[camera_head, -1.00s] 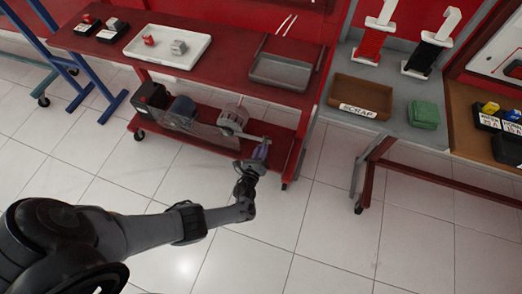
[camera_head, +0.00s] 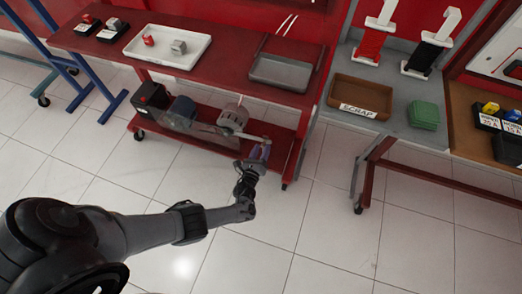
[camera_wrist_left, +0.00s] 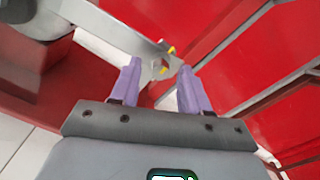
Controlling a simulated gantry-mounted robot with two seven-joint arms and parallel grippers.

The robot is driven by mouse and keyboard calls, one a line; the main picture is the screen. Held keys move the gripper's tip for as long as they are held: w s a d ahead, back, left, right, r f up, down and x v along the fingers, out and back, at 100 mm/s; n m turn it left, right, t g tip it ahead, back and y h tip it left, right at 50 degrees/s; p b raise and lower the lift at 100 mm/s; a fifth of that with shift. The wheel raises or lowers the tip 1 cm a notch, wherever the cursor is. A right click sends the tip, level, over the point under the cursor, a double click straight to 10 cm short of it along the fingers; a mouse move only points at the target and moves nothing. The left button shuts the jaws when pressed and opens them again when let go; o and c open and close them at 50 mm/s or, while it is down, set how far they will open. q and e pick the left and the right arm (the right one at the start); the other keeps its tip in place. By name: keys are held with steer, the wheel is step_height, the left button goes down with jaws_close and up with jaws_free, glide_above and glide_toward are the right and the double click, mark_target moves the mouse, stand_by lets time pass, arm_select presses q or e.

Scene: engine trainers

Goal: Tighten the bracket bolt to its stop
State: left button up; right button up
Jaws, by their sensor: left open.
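My left gripper (camera_head: 262,152) reaches to the end of a grey bracket arm (camera_head: 246,135) at the front of the red cart's lower shelf. In the left wrist view, its two purple fingers (camera_wrist_left: 156,88) are open, with a gap between them. The bracket (camera_wrist_left: 125,40) runs in from the upper left and ends just beyond this gap. A small grey bolt (camera_wrist_left: 158,66) with yellow marks beside it shows at the bracket's end, between the fingertips. The fingers look apart from it. My right gripper is out of view.
A round grey unit (camera_head: 234,117) sits on the lower shelf (camera_head: 284,146) by the bracket, with dark boxes to its left. The cart's top (camera_head: 222,62) overhangs the shelf and holds a white tray (camera_head: 135,50) and a grey tray (camera_head: 280,84). The tiled floor in front is clear.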

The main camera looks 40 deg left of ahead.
arm_select(q)
steer(key=p+v, duration=0.3)
steer(key=v, duration=0.8)
steer(key=shift+a+p, duration=0.1)
steer(key=shift+p, duration=0.2)
